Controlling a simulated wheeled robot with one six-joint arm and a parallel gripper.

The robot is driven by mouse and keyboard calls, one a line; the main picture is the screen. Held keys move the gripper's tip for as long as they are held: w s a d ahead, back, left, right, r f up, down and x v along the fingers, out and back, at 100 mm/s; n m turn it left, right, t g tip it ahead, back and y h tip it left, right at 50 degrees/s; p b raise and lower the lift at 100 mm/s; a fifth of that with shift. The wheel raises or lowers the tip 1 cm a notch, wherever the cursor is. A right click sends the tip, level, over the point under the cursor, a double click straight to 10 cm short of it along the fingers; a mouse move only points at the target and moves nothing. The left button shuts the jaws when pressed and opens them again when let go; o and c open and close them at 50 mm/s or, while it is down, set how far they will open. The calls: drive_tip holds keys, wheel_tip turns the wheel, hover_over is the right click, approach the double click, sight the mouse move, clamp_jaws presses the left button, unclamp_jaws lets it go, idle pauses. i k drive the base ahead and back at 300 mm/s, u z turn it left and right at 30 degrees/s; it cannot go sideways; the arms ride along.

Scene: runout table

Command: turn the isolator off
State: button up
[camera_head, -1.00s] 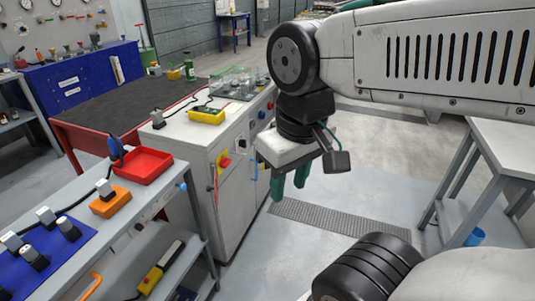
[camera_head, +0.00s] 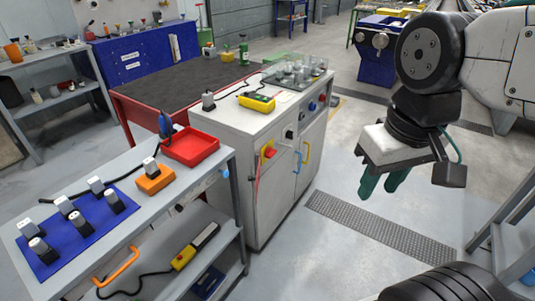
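The isolator (camera_head: 268,152) appears to be the red rotary handle on a yellow plate, on the side of the white cabinet (camera_head: 255,200). Its exact handle angle is too small to read. My gripper (camera_head: 383,186) hangs over the floor to the right of the cabinet, fingers pointing down. Its two green fingers stand apart with nothing seen between them. It is clear of the isolator and touches nothing.
The cabinet side also bears a black switch (camera_head: 289,134), a blue knob (camera_head: 312,106), a red knob (camera_head: 322,98) and door handles. A grey trolley (camera_head: 150,225) with a red tray (camera_head: 191,146) stands at the left. Floor (camera_head: 345,172) beside the cabinet is free.

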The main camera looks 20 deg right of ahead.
sight(269, 152)
drive_tip(key=u, duration=0.55)
drive_tip(key=k, duration=0.65)
drive_tip(key=u, duration=0.8)
drive_tip(key=i, duration=0.6)
drive_tip(key=z, duration=0.55)
drive_tip(key=i, duration=0.8)
drive_tip(key=z, duration=0.7)
